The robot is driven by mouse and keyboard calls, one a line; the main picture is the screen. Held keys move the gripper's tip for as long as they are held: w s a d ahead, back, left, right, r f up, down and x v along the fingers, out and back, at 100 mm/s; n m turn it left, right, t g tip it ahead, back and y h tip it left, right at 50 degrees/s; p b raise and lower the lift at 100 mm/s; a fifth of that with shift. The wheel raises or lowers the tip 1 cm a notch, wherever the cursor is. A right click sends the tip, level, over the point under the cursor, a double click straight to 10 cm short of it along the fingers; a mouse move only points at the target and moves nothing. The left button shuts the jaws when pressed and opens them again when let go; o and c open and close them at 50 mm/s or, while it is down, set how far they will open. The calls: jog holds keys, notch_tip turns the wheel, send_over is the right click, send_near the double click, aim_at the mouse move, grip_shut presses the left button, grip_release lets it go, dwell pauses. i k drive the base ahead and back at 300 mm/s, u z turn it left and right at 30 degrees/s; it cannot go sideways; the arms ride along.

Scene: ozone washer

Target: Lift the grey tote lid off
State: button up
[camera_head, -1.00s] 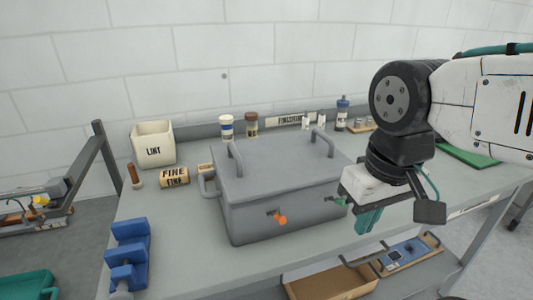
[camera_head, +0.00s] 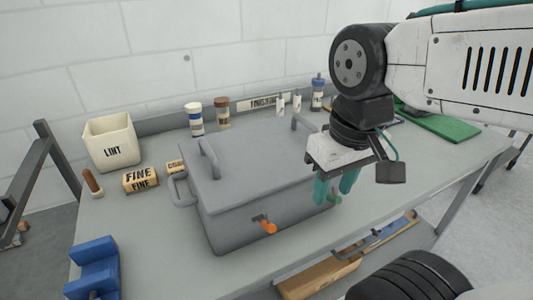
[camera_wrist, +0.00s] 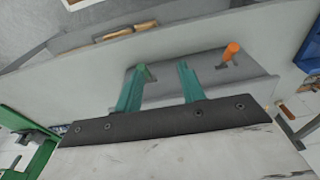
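The grey tote (camera_head: 235,225) stands on the bench with its flat grey lid (camera_head: 250,150) on top. The lid has a left handle (camera_head: 208,158) and a right handle (camera_head: 304,123). An orange latch (camera_head: 266,226) sits on the front face; it also shows in the wrist view (camera_wrist: 231,51). A green latch (camera_head: 335,199) is near the right end, beside a fingertip in the wrist view (camera_wrist: 146,73). My gripper (camera_head: 336,194) points down by the tote's front right corner, partly covering it. Its teal fingers are apart and empty in the wrist view (camera_wrist: 162,70).
A lint bin (camera_head: 112,147), a block marked FINE (camera_head: 141,179), two jars (camera_head: 208,117) and a blue-capped bottle (camera_head: 317,92) stand around the tote. A blue object (camera_head: 97,265) lies front left, a green mat (camera_head: 440,124) right. Boxes (camera_head: 320,278) sit below the bench.

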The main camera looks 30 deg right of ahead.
aim_at(229, 169)
jog(key=u, duration=0.05)
jog(key=k, duration=0.45)
jog(key=u, duration=1.7)
jog(key=i, duration=0.45)
jog(key=z, duration=2.85)
